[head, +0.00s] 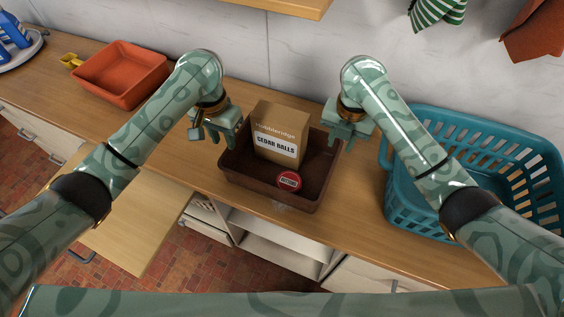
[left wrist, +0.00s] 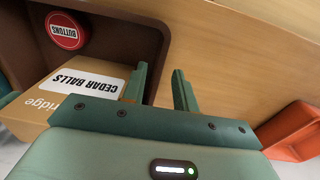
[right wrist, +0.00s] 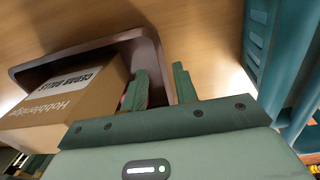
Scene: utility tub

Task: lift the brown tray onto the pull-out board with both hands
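The brown tray (head: 250,187) stands on the counter, holding a cedar balls box (head: 281,135) and a round red buttons tin (head: 289,180). The pull-out board (head: 130,222) is out at the lower left, below counter height. My left gripper (head: 220,138) is at the tray's left end; in the left wrist view its open fingers (left wrist: 162,88) stand either side of the tray wall. My right gripper (head: 345,137) is at the right end; in the right wrist view its open fingers (right wrist: 162,85) also straddle the wall. Whether the fingers touch the wall is unclear.
A teal basket (head: 400,205) stands close on the right, beneath my right forearm. An orange bin (head: 120,75) sits on the counter at the left, with a yellow item (head: 70,61) beside it. Counter is bare between the bin and the brown tray. A wooden shelf (head: 290,7) hangs above.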

